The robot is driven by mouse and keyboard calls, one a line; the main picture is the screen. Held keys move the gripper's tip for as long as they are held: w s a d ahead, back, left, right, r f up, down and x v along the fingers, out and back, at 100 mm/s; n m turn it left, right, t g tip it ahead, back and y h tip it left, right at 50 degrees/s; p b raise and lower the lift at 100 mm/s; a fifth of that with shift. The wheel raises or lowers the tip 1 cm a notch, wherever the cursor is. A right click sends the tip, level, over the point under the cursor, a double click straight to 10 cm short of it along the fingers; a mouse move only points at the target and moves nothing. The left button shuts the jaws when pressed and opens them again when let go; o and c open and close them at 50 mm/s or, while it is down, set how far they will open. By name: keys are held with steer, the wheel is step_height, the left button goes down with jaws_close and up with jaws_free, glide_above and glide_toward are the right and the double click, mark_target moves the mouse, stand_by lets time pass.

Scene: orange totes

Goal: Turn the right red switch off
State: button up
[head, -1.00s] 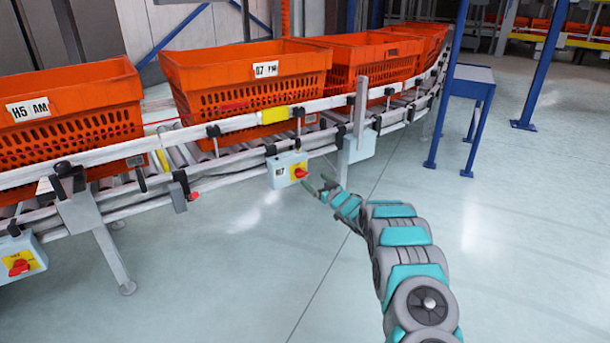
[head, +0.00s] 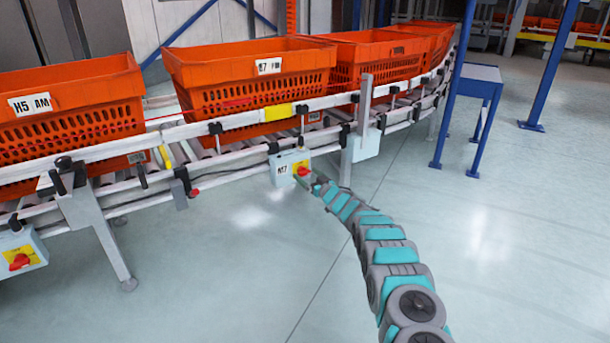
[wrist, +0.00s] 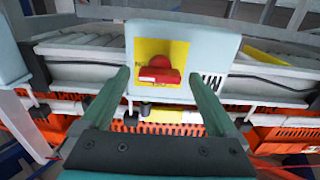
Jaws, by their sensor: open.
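The right red switch (head: 303,171) sits on a yellow plate on a pale blue box (head: 283,168) fixed to the conveyor's side. In the wrist view the red switch (wrist: 159,70) lies between and just beyond my two fingers, its knob crosswise in that upside-down picture. My gripper (wrist: 160,84) is open, with one teal finger on each side of the switch; I cannot tell whether they touch it. In the head view my gripper (head: 314,182) is at the box's right side and partly covers the switch. Another red switch (head: 19,262) is on a box at the far left.
Orange totes (head: 250,80) stand on the roller conveyor (head: 225,125) above the box. A conveyor leg and grey box (head: 366,144) are just right of the switch. A blue-legged table (head: 480,75) stands farther right. The floor in front is clear.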

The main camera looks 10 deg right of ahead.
steer(key=shift+w+a+f, duration=0.1)
steer(key=shift+w+a, duration=0.2)
steer(key=shift+w, duration=0.55)
steer(key=shift+a, duration=0.1)
steer(key=c, duration=1.4)
